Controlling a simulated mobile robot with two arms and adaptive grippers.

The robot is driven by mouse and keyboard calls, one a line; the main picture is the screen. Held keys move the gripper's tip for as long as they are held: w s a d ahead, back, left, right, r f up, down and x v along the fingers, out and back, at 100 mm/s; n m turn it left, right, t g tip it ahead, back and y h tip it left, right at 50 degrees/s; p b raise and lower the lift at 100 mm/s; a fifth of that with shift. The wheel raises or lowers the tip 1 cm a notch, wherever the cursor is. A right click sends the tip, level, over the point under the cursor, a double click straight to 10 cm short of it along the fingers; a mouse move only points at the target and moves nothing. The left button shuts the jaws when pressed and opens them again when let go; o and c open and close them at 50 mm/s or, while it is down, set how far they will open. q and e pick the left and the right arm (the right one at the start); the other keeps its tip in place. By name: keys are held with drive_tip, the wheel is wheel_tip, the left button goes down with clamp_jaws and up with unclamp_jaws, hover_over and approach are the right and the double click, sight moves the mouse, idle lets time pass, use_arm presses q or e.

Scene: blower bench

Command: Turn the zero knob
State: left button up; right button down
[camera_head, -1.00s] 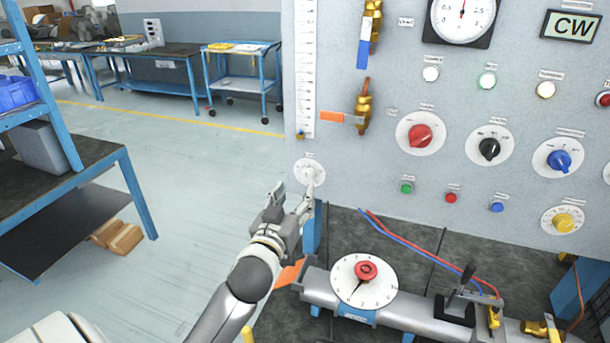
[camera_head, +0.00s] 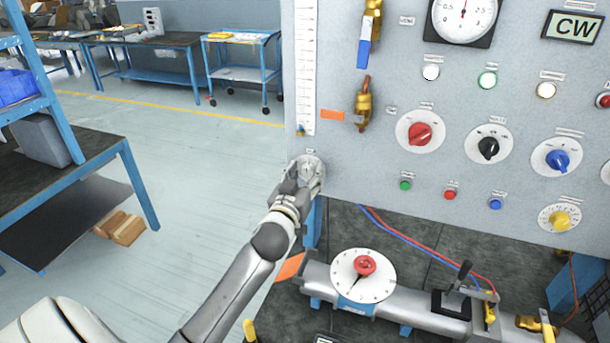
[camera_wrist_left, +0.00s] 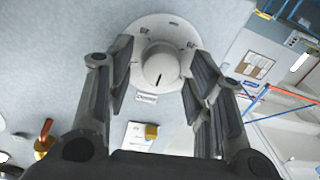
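The white zero knob (camera_wrist_left: 162,66) sits on a round white dial at the lower left of the grey panel. A dark line marks its face in the left wrist view. In the head view the dial (camera_head: 316,160) is partly covered by my left gripper (camera_head: 303,176). In the wrist view the fingers of my left gripper (camera_wrist_left: 157,70) stand one on each side of the knob. They look open, with a gap between each finger and the knob; whether either touches the dial plate I cannot tell. My right gripper is not in view.
Above the dial is a vertical white scale (camera_head: 305,75). To the right are brass valves (camera_head: 363,105), a red knob (camera_head: 420,133), a black knob (camera_head: 488,148) and a blue knob (camera_head: 559,160). Below, a pipe with a red-knobbed dial (camera_head: 363,276) lies on the bench. Open floor lies left.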

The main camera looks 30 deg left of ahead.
use_arm(q)
drive_tip(key=c, duration=0.7)
drive_tip(key=shift+c, duration=0.5)
drive_tip(key=shift+m, duration=0.4)
drive_tip(key=m, duration=0.6)
drive_tip(key=shift+p, duration=0.4)
drive_tip(key=m, duration=0.6)
drive_tip(key=shift+d+f+p, duration=0.1)
drive_tip(key=shift+f+p, duration=0.05)
drive_tip(key=shift+p, duration=0.25)
drive_tip(key=shift+m+t, duration=0.3)
drive_tip(key=shift+m, duration=0.1)
